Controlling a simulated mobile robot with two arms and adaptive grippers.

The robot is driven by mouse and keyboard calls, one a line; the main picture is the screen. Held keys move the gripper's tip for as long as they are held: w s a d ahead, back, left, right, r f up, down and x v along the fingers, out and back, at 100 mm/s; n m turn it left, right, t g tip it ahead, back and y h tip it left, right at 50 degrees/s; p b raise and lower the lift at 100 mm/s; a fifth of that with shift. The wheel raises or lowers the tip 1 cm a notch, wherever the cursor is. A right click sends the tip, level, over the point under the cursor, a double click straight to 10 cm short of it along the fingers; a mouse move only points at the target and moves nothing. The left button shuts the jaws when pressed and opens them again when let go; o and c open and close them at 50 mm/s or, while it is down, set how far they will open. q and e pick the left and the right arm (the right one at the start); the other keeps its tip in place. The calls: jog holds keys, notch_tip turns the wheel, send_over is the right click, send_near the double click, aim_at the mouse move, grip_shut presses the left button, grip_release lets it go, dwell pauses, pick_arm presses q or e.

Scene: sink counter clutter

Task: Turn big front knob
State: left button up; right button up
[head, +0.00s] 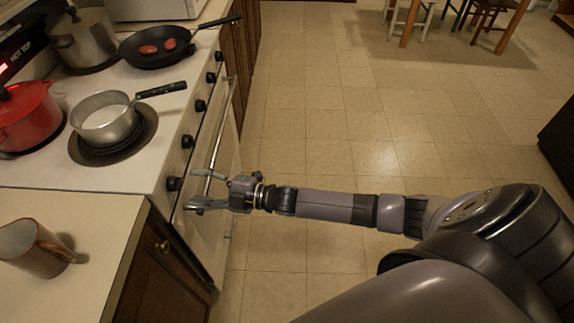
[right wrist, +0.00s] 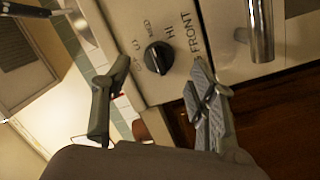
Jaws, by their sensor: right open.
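The knob (head: 174,184) nearest me on the stove's front panel is black and round. In the right wrist view the black knob (right wrist: 158,57) has a dial marked HI and MED around it, with FRONT printed beside it. My right gripper (head: 190,189) is open, with its fingers pointing at the panel in front of this knob. In the right wrist view the open fingers (right wrist: 160,70) stand on either side of the knob, which shows between them. Nothing is held, and no contact is visible. My left gripper is not in view.
Several more knobs (head: 187,141) line the panel. The oven handle (head: 218,130) runs close beside my right gripper. A saucepan (head: 104,121), a red pot (head: 27,117) and a frying pan (head: 157,50) sit on the stove. A mug (head: 33,249) stands on the counter (head: 75,290).

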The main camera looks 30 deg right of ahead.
jog(key=b+v, duration=0.2)
jog(key=v, duration=1.1)
jog(key=d+f+m+h, duration=0.4)
jog(key=d+f, duration=0.1)
jog(key=f, duration=0.6)
jog(key=s+d+f+m+g+h, duration=0.1)
jog(key=d+f+m+h, duration=0.3)
jog(key=f, duration=0.8)
jog(key=shift+d+f+m+h, duration=0.2)
jog(key=shift+d+m+h, duration=0.2)
jog(key=shift+m, duration=0.1)
jog(key=shift+s, duration=0.1)
